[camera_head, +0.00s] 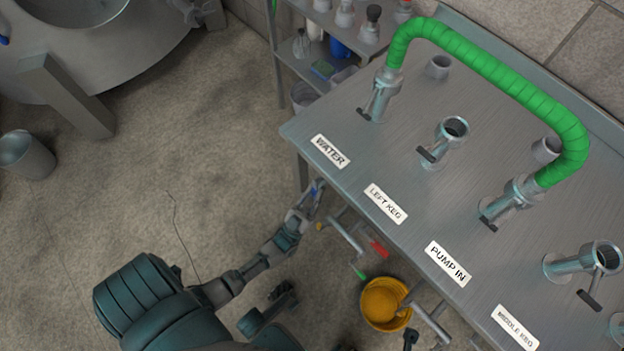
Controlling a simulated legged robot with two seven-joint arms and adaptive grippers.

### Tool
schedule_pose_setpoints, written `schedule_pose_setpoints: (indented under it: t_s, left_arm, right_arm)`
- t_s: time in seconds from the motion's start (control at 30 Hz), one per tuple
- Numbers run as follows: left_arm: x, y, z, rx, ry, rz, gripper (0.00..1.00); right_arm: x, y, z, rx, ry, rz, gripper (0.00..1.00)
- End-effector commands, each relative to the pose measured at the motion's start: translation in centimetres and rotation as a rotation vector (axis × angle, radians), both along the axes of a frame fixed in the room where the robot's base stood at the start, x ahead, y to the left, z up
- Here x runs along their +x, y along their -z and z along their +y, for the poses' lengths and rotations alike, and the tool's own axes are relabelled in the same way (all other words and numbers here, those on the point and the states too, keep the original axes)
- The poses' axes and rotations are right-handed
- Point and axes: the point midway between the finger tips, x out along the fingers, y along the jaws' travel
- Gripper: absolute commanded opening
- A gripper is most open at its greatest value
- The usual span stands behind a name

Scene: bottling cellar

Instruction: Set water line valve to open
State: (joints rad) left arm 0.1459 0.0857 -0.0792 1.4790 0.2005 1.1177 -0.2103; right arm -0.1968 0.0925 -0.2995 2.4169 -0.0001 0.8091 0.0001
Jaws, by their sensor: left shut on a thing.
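The WATER label (330,151) is on the near left part of the steel table (400,165). Behind it stands the water fitting (383,92), with a green hose on top and a small dark lever (364,115) at its base. My left gripper (314,194) is low beside the table's left front edge, below the WATER label. It is shut on a small blue handle (318,187), which is mostly hidden by the fingers. Whether this belongs to the water line valve, and its setting, I cannot tell. My right gripper is not clearly in view.
The green hose (490,72) arches from the water fitting to the PUMP IN fitting (515,200). Pipes with a red handle (379,248) and a green handle (359,273) lie under the front edge, near a yellow bucket (382,304).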

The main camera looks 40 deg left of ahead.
Motion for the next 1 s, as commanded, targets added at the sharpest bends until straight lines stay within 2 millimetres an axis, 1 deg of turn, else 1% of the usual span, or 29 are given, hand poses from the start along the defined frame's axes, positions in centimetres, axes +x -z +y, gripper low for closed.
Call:
schedule_pose_setpoints:
  t_s: [0.03,0.6,0.63,0.67,0.7,0.73,1.0]
  left_arm:
    - [0.09,-0.3,-0.22,-0.012,0.002,-0.004,0.0]
    - [0.12,-0.36,-0.2,-0.039,0.001,-0.005,0.0]
    - [0.12,-0.36,-0.2,-0.039,0.001,-0.005,0.23]
    - [0.11,-0.35,-0.19,-0.039,0.001,-0.005,0.31]
    - [0.1,-0.31,-0.18,-0.039,0.001,-0.004,0.41]
    - [0.09,-0.29,-0.17,-0.039,0.001,-0.004,0.42]
    - [0.02,-0.07,-0.09,-0.039,-0.001,0.0,0.42]
  right_arm:
    - [-0.06,-0.05,0.0,0.0,0.0,0.001,0.0]
    - [-0.06,-0.15,-0.1,0.012,0.006,-0.001,0.0]
    - [-0.06,-0.16,-0.09,0.013,0.008,-0.001,0.0]
    - [-0.05,-0.17,-0.1,0.014,0.008,-0.001,0.0]
    - [-0.04,-0.19,-0.1,0.014,0.008,-0.001,0.0]
    - [-0.04,-0.19,-0.1,0.014,0.008,-0.001,0.0]
    - [-0.04,-0.16,-0.02,0.004,0.001,-0.006,0.0]
